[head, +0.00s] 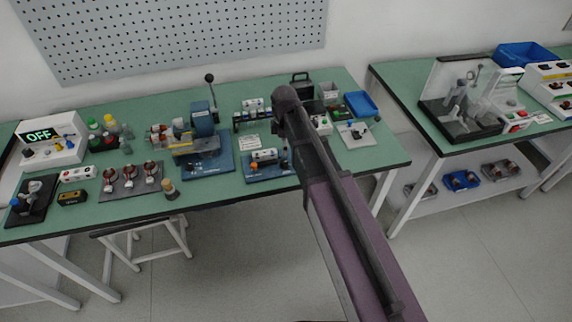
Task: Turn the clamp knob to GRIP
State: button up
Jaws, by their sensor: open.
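I cannot make out a clamp knob or a GRIP mark for certain; the parts are too small here. A small fixture (264,155) with a white block stands on a blue plate (258,176) at the middle of the green bench. A blue-grey machine (203,120) with a black-balled lever (210,78) stands to its left on another blue plate (211,167). My arm rises from the lower right and its dark top end covers part of the bench beside the small fixture. My gripper is not distinguishable; it may be hidden behind the arm.
A white box reading OFF (40,135), bottles (110,120) and a tray of copper-coloured parts (131,181) are at the left. A blue bin (361,104) is at the back right. A second bench (430,130) with a clear-screened machine stands right, across a gap.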

aim_at(285, 161)
jog(key=shift+f+b, duration=3.55)
jog(key=shift+f, duration=0.3)
jog(key=shift+c, duration=0.2)
grip_shut()
jog(key=shift+d, duration=0.1)
